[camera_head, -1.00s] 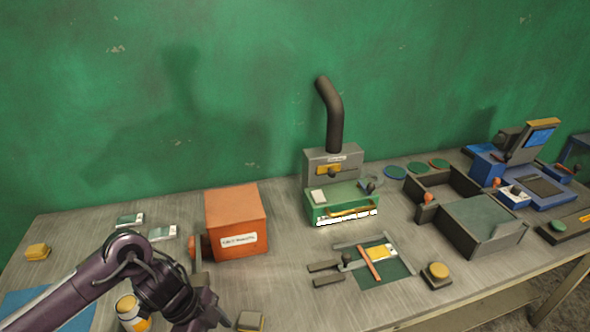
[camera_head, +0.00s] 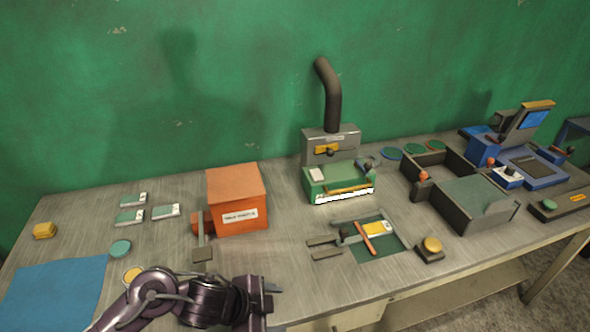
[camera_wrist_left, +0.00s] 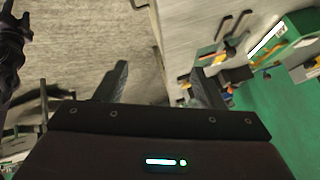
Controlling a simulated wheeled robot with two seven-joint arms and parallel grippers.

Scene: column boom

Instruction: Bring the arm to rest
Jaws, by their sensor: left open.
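My left arm comes in low from the left in the head view, dark purple, bent at the elbow. Its left gripper (camera_head: 274,303) is at the bottom of the picture, in front of the bench's near edge, pointing right. It is open and holds nothing that I can see. In the left wrist view the gripper (camera_wrist_left: 158,70) shows its two dark fingers apart, with floor and the bench edge between and beyond them. The right gripper is not in view.
The workbench (camera_head: 300,255) bears an orange box (camera_head: 237,200), a green machine (camera_head: 338,182) with a black pipe, a dark green fixture (camera_head: 384,245), a yellow button (camera_head: 432,245) and a blue mat (camera_head: 55,290). A yellow-topped container (camera_head: 134,274) is close behind my arm. Floor shows at right.

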